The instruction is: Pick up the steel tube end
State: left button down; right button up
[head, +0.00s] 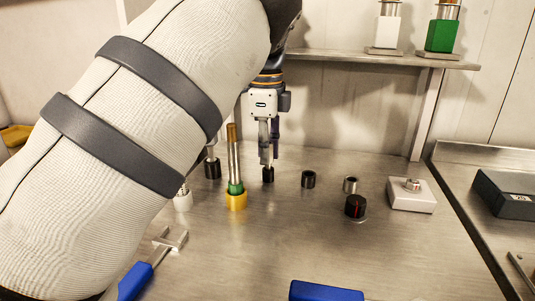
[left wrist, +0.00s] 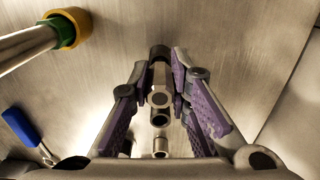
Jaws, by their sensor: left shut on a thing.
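My left gripper (head: 268,158) points down over the bench and is shut on a small steel piece with a dark end, which looks like the steel tube end. In the left wrist view this piece (left wrist: 160,76) sits between the purple-padded fingers of the gripper (left wrist: 177,80). My right gripper is not in view.
A steel tube (head: 234,160) stands upright in a yellow base (head: 236,201) just left of the gripper. A black ring (head: 308,179), a steel ring (head: 350,185), a black knob (head: 355,207) and a white block (head: 411,197) stand to its right.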

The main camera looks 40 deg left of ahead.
pick_arm(q)
notch_tip(320, 180, up, 3)
jog(key=shift+r, duration=0.2)
jog(key=s+d+r+p, duration=0.2)
jog(key=s+d+r, duration=0.7)
jog(key=s, duration=0.1)
jog(key=shift+s+d+r, duration=0.15)
jog(key=shift+s+r, duration=0.1)
jog(key=c, duration=2.1)
grip_release()
grip_shut()
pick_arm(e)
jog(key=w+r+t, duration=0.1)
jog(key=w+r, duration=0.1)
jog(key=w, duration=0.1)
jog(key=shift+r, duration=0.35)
